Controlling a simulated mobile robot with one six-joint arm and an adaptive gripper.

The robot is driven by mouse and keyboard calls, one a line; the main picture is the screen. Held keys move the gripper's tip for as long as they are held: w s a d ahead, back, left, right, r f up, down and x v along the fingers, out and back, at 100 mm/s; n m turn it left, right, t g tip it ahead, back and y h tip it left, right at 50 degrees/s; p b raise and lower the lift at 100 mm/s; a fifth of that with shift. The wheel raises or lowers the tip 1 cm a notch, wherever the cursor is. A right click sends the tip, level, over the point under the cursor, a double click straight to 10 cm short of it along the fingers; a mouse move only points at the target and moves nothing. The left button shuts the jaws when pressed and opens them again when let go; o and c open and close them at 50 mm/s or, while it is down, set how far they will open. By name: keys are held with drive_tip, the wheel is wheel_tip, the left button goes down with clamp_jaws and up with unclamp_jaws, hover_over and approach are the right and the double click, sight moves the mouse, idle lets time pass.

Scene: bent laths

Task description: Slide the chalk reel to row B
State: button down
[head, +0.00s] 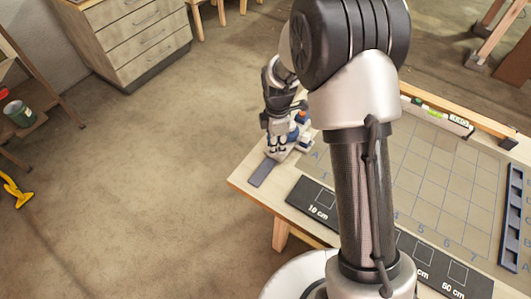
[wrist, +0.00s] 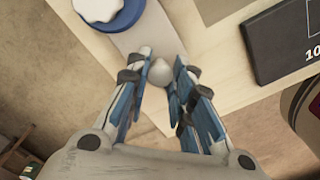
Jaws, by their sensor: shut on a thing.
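The chalk reel (wrist: 128,22) has a blue rim, a white top and a pale grey plate with a rounded pale knob (wrist: 159,72). My gripper (wrist: 158,80) is shut on this knob, with one blue-padded finger on each side. In the head view my gripper (head: 278,146) is low at the table's left edge, and the reel (head: 301,143) is partly hidden behind it. A grey-blue rail (head: 262,173) shows at that edge, in front of the gripper. The letter A shows beside the reel on the grid board; the row B mark on this side is not readable.
The grid board (head: 440,170) has numbered columns. A dark ruler (head: 313,205) lies along the near edge. A blue lettered rail (head: 513,215) stands at the right, and a level (head: 437,116) lies at the back. My arm covers the table's middle. Floor is open at left.

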drive_tip(key=w+d, duration=0.1)
drive_tip(key=w, duration=0.1)
drive_tip(key=w+d, duration=0.2)
drive_tip(key=w+d+p, duration=0.1)
drive_tip(key=w, duration=0.1)
drive_tip(key=shift+d, duration=0.3)
drive_tip(key=c, duration=1.4)
unclamp_jaws()
drive_tip(key=shift+s, duration=0.1)
drive_tip(key=shift+o, duration=0.2)
drive_tip(key=shift+r, duration=0.1)
wheel_tip(320, 180, up, 12)
